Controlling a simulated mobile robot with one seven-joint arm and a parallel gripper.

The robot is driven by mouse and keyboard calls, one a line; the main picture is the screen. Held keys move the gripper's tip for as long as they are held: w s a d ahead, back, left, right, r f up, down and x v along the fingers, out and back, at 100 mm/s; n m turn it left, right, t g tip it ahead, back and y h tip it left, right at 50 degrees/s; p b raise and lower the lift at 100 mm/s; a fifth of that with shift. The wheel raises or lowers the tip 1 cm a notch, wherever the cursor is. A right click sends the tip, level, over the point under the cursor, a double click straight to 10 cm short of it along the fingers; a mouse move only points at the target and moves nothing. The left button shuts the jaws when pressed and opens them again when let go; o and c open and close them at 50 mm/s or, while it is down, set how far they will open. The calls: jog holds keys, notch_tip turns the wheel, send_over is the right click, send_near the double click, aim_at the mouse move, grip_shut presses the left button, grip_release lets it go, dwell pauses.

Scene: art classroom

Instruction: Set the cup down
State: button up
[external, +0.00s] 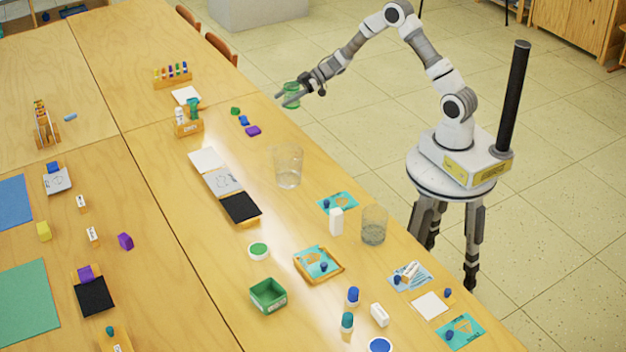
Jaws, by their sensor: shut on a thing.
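My gripper (286,98) is shut on a small green see-through cup (292,88) and holds it about upright. The cup shows raised near the table's right edge, by the upper part of the table (225,65); its exact height cannot be told. The fingers cover part of the cup. Two clear glasses stand on the table, one (288,165) below the gripper in the picture and one (374,226) further toward the front right edge.
Green, blue and purple pieces (244,120) lie left of the gripper. A wooden holder (188,127) with bottles and a rack (173,77) of colored tubes stand further left. A row of pads (224,184), a green box (268,296) and several small items stand nearer. Bare wood shows between them.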

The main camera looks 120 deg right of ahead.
jog(key=shift+w+f, duration=0.2)
jog(key=shift+f, duration=0.2)
jog(key=w+a+f+b, duration=0.1)
jog(key=w+f, duration=0.1)
jog(key=w, duration=0.1)
jog(key=w+a+f+b, duration=0.1)
jog(key=w+f, duration=0.1)
jog(key=w, duration=0.2)
jog(key=w+a+f+b, duration=0.1)
jog(key=w+a+f, duration=0.1)
jog(key=w, duration=0.1)
jog(key=shift+w+f+b, duration=0.3)
jog(key=shift+f+b, duration=0.05)
jog(key=shift+f, duration=0.05)
jog(key=shift+f+b, duration=0.7)
jog(key=shift+f, duration=1.25)
jog(key=shift+f, duration=0.1)
jog(key=shift+f, duration=0.15)
jog(key=o, duration=1.3)
